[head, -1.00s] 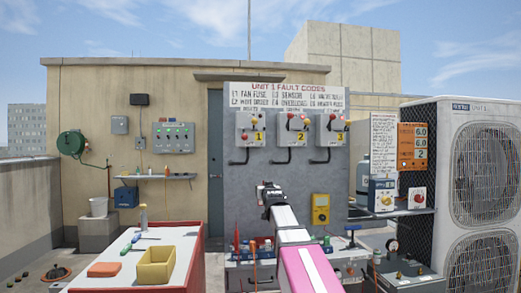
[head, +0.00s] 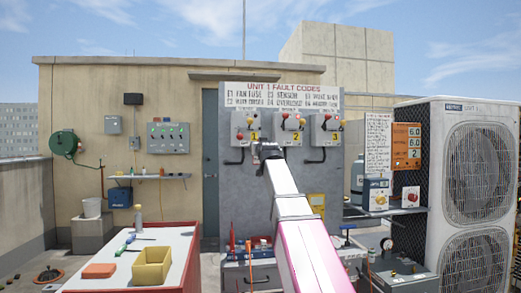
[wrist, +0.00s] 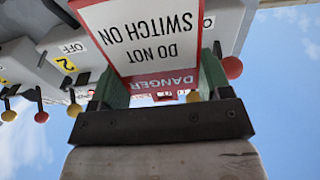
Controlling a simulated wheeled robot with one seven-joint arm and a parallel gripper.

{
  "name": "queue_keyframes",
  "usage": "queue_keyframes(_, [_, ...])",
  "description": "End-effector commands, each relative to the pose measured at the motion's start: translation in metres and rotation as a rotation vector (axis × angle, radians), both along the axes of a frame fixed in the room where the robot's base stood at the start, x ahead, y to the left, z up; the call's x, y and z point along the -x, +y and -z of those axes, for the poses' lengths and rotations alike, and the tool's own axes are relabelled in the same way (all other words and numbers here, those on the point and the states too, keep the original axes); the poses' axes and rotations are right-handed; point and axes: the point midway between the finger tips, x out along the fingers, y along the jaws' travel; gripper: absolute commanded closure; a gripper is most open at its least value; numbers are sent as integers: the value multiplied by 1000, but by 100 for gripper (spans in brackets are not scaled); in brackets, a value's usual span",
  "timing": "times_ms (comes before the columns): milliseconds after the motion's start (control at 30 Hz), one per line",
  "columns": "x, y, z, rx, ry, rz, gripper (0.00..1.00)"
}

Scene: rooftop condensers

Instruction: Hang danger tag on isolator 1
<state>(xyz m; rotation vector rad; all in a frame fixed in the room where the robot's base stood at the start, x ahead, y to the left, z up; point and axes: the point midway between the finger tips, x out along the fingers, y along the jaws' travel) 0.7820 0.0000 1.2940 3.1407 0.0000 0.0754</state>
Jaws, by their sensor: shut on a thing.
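The danger tag (wrist: 145,35) is white with a red border and reads "DANGER DO NOT SWITCH ON", upside down in the wrist view. My gripper (wrist: 161,88) is shut on it between two green fingers. In the head view, my gripper (head: 263,150) is raised in front of the grey panel, at the lower right of isolator 1 (head: 242,122). Isolator 1 is a grey box with a yellow "1" label, red and yellow knobs and a black handle. In the wrist view, the tag covers part of the box behind it; a red knob (wrist: 232,67) shows beside it. Contact cannot be told.
Isolator 2 (head: 286,122) and a third isolator (head: 323,122) stand close to the right on the same panel. A white fault-code board (head: 280,97) is above. A yellow bin (head: 152,268) sits on the red-sided table at left. The condenser unit (head: 445,170) is at right.

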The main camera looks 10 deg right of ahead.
Motion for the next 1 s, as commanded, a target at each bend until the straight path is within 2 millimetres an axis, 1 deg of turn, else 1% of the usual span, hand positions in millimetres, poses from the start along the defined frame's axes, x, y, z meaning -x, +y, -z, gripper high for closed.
queue_keyframes(1000, [-52, 0, 5, 0, 0, 0, 51])
